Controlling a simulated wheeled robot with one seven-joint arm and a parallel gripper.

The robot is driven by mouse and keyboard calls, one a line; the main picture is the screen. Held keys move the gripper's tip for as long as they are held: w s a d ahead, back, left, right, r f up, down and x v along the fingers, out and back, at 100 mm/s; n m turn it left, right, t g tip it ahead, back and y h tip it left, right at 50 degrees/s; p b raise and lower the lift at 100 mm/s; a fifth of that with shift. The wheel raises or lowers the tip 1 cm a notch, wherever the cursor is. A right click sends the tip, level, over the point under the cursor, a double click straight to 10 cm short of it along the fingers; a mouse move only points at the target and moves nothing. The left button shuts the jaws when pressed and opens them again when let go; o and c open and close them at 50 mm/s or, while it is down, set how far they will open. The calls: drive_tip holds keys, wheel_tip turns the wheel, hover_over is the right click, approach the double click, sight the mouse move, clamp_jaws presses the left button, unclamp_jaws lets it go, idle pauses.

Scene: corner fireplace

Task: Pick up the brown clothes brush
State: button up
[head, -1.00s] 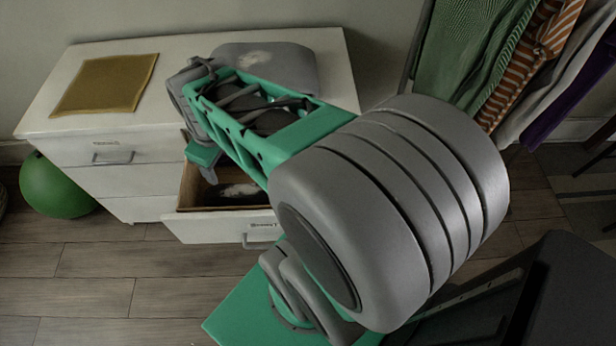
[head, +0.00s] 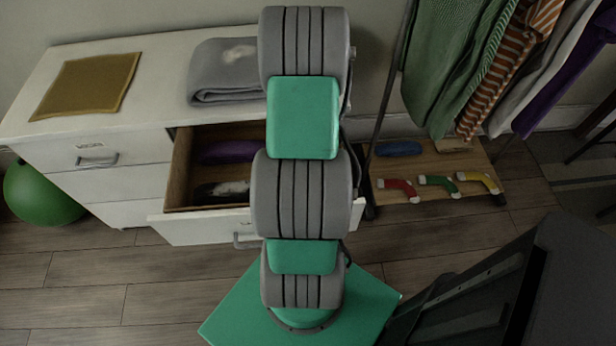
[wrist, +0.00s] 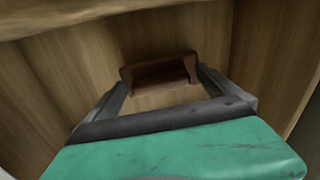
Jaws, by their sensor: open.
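A brown block-like object, seemingly the clothes brush (wrist: 160,73), lies on a wooden surface with wooden walls around it in the wrist view. My gripper (wrist: 162,84) is open, with one finger near each end of the brush. Whether the fingers are level with it or still above it I cannot tell. In the head view my arm hides the gripper and the brush. The open drawer (head: 182,172) of the white dresser is partly visible left of my arm.
The drawer holds a purple cloth (head: 228,151) and a dark and white item (head: 222,189). A folded grey blanket (head: 222,86) and a mustard cloth (head: 88,84) lie on the dresser (head: 165,55). A clothes rack with a low wooden shelf (head: 420,165) stands right.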

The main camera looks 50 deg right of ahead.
drive_tip(key=c, duration=1.5)
wheel_tip(320, 180, up, 10)
drive_tip(key=shift+r, duration=0.1)
